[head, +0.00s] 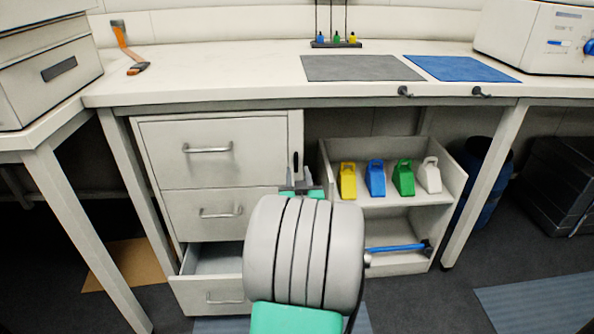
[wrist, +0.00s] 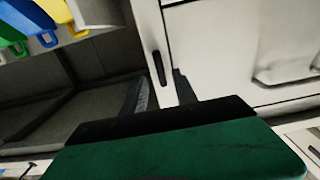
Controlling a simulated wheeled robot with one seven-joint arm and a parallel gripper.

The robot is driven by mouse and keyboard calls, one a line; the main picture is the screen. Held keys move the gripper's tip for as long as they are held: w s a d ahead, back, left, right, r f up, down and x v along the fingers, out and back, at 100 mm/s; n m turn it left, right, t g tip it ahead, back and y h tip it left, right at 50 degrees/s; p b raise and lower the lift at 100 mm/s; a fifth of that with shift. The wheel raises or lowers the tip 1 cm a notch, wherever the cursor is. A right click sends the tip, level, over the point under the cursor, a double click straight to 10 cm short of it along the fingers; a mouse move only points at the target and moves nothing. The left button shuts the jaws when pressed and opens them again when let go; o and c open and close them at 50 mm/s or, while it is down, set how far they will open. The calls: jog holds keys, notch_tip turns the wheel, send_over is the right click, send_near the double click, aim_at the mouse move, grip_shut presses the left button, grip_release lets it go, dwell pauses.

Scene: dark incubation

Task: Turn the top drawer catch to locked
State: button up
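The top drawer (head: 180,145) is closed, with a grey bar handle (head: 208,149). Its catch (head: 295,160) is a small dark lever on the cabinet's right-hand upright strip and points roughly up and down. In the wrist view the catch (wrist: 158,67) shows just beyond the fingertips, between the lines of the two fingers. My gripper (head: 298,177) is open and empty just below the catch; its fingers stand apart in the wrist view (wrist: 157,82). No contact with the catch is visible. My arm hides part of the lower cabinet in the head view.
The middle drawer (head: 190,212) is closed; the bottom drawer (head: 207,294) is pulled out. An open shelf (head: 455,185) with yellow, blue, green and white scoop-like holders stands at right, above a blue-handled tool (head: 395,248). The worktop (head: 230,75) overhangs the cabinet.

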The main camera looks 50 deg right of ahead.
aim_at(296, 164)
jog(key=x, duration=0.4)
jog(key=shift+b, duration=0.3)
grip_shut()
